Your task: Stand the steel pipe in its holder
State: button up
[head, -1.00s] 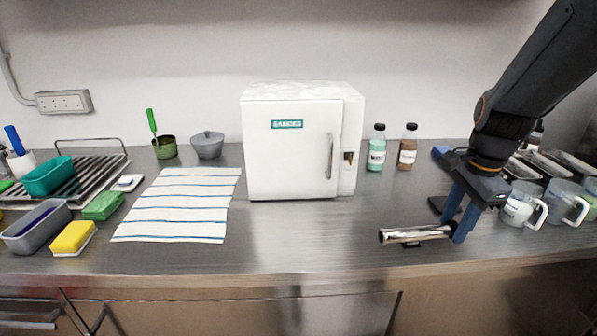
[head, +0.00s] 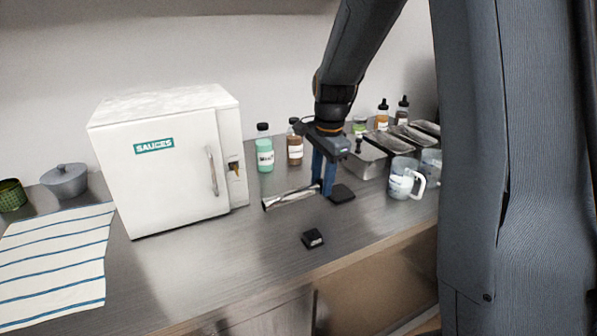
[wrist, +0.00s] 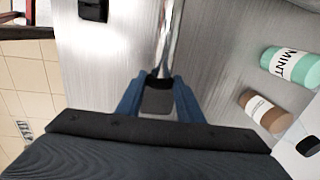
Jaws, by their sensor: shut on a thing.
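The steel pipe (head: 288,199) is a shiny tube lying roughly level, pointing left from my gripper (head: 322,190). My gripper is shut on its right end, and the pipe also shows in the wrist view (wrist: 168,38). A small black block (head: 312,238) stands on the counter in front of the pipe, apart from it; it also shows in the wrist view (wrist: 93,10). I cannot tell which black piece is the holder.
The white sauces freezer (head: 165,165) stands left of the pipe. A mint bottle (head: 264,155) and a brown bottle (head: 295,148) stand behind it. A clear mug (head: 402,182) and metal trays (head: 385,145) are to the right. The front counter near the black block is clear.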

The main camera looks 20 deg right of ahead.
jog(key=w, duration=0.3)
jog(key=w+a+p, duration=0.1)
jog(key=w, duration=0.3)
jog(key=w+a+p, duration=0.1)
jog(key=w, duration=0.2)
jog(key=shift+w, duration=0.2)
jog(key=shift+f+p, duration=0.8)
jog(key=shift+f, duration=0.95)
jog(key=shift+f, duration=0.1)
jog(key=o, duration=0.9)
jog(key=shift+o, duration=0.2)
